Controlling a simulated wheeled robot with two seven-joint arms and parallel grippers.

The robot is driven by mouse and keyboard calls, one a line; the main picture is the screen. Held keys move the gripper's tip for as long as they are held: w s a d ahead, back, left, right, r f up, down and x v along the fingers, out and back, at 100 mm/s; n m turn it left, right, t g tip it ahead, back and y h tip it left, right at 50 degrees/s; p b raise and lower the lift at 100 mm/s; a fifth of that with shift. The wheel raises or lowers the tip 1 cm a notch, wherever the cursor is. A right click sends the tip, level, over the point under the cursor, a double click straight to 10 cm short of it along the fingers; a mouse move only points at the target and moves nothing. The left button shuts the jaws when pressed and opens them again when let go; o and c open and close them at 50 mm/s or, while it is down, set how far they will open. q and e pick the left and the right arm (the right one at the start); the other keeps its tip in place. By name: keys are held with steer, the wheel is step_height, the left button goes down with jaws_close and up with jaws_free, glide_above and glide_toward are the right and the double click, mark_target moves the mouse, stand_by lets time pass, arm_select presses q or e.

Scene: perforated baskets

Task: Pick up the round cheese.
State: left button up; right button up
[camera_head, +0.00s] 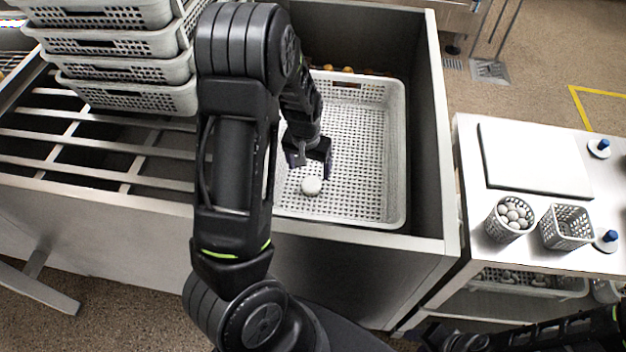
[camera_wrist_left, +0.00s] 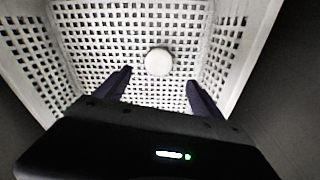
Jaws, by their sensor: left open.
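The round cheese (camera_head: 311,186) is a small white disc lying on the floor of a white perforated basket (camera_head: 392,150), near its front left part. In the left wrist view the cheese (camera_wrist_left: 158,62) lies beyond my fingertips, roughly centred between them. My left gripper (camera_head: 308,160) reaches down into the basket just behind the cheese. It is open and empty, and its two dark fingers (camera_wrist_left: 155,85) are spread apart in the left wrist view. At the lower right of the head view a dark arm shows, but I cannot make out my right gripper.
The basket sits inside a deep metal bin (camera_head: 441,130) with raised walls. Stacked baskets (camera_head: 125,95) stand on slats at the left. A white table (camera_head: 470,160) at the right holds a board (camera_head: 530,155), a basket of white balls (camera_head: 490,228) and an empty small basket (camera_head: 567,240).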

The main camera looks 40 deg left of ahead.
mark_target(311, 183)
arm_select(q)
steer(key=shift+s+r, duration=0.1)
steer(key=shift+f, duration=1.35)
steer(key=shift+w+d+f, duration=0.1)
steer(key=shift+w+f, duration=0.1)
steer(key=shift+f, duration=1.1)
steer(key=shift+w+f, duration=0.2)
steer(key=shift+f, duration=1.1)
steer(key=c, duration=1.5)
